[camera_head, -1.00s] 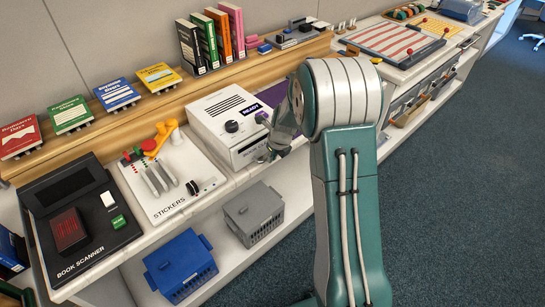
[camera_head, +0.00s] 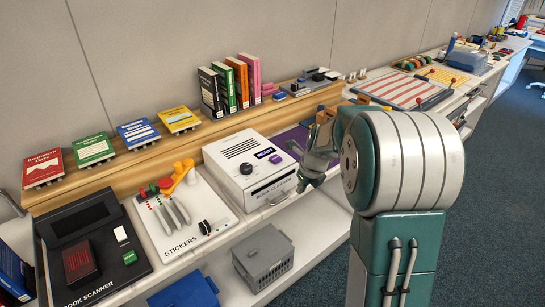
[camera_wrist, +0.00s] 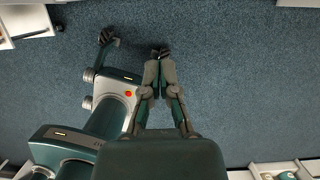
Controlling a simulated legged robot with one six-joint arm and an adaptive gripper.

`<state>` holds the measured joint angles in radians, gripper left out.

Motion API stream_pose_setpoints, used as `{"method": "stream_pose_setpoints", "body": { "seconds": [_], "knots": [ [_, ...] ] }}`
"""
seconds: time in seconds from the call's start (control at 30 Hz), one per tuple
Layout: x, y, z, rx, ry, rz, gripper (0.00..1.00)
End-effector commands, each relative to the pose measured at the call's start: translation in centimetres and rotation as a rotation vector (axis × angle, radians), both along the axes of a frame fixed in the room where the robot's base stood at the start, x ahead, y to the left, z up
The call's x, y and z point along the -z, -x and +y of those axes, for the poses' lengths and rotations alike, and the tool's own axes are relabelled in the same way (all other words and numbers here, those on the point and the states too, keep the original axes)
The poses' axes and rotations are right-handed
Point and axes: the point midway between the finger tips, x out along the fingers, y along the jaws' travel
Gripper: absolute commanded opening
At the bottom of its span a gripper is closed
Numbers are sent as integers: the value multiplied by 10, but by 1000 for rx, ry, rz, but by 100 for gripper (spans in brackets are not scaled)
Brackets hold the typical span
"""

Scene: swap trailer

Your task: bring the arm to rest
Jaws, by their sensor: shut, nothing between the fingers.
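My gripper (camera_wrist: 159,54) is shut and empty in the wrist view, its two fingers meeting at the tips above bare blue carpet (camera_wrist: 220,60). In the head view my arm (camera_head: 400,165) fills the right of the middle, with its upper link upright and its big round joint on top. The forearm and wrist (camera_head: 318,155) reach left from that joint, at the right side of the white READY machine (camera_head: 248,165). The fingertips are hard to make out there, and I cannot tell whether they touch anything.
A counter holds a sticker panel (camera_head: 183,215) and a book scanner (camera_head: 90,245), with several books (camera_head: 228,88) on the wooden ledge behind. Grey (camera_head: 263,258) and blue (camera_head: 186,292) crates sit on the lower shelf. The carpet at the right (camera_head: 500,190) is clear.

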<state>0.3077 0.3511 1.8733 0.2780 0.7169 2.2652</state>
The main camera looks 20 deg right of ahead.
Motion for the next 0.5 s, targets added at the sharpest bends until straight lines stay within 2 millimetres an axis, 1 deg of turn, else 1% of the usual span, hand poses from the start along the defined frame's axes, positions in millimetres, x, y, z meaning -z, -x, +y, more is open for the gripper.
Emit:
{"method": "stream_pose_setpoints", "body": {
  "seconds": [0.07, 0.13, 0.23, 0.37, 0.5],
  "knots": [
    [0, 0, 0, -4, 0, 0, 0],
    [-5, 3, 2, -36, 10, -8, 0],
    [-24, 14, 13, -177, 57, -35, 0],
    [-59, 40, 35, -486, 164, -89, 0],
    [-89, 74, 58, -836, 292, -139, 0]
  ]
}}
